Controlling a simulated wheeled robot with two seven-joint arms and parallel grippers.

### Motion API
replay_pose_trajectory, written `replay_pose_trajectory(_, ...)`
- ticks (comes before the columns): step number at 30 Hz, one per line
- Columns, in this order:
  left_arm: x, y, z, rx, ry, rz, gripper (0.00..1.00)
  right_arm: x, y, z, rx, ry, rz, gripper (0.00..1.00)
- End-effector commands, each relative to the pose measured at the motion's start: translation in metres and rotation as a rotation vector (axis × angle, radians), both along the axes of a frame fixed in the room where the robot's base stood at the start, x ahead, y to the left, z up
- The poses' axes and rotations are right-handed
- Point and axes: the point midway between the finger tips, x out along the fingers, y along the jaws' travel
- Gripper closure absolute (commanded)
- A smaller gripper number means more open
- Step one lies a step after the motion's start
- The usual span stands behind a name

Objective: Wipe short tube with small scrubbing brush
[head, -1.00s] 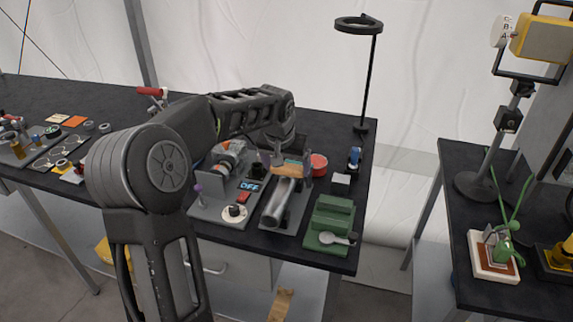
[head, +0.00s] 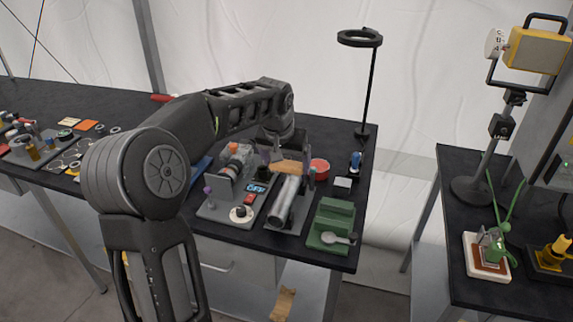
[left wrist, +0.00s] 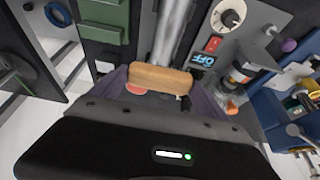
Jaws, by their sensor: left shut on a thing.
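The short tube (head: 284,203) is a grey metallic cylinder lying on a grey tray near the table's front right. It also shows in the left wrist view (left wrist: 173,38), running up from the brush. The small scrubbing brush (head: 287,167) has a tan wooden body and sits crosswise at the tube's far end. My left gripper (left wrist: 160,90) is shut on the brush, with a dark finger at each end of it. Its bristles are hidden, so I cannot tell whether they touch the tube. My right gripper is not in view.
Left of the tube is a grey panel with a white dial (head: 241,214) and an OFF display. A green stepped block (head: 330,222) with a grey spoon-like piece stands right. A red round container (head: 320,168) and ring lamp (head: 360,38) are behind.

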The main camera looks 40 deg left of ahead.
Motion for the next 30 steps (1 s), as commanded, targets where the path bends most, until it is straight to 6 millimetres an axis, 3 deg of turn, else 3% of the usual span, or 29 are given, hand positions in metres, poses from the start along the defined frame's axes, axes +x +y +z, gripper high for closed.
replay_pose_trajectory(3, 0.000, 0.000, 0.015, 0.000, 0.000, -0.001, 0.58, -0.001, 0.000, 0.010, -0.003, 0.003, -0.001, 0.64)
replay_pose_trajectory(9, -0.001, 0.000, 0.026, 0.000, 0.000, -0.001, 0.58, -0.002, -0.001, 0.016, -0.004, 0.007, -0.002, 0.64)
replay_pose_trajectory(30, -0.001, 0.001, 0.023, 0.000, -0.001, 0.000, 0.58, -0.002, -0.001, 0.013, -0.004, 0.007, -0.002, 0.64)
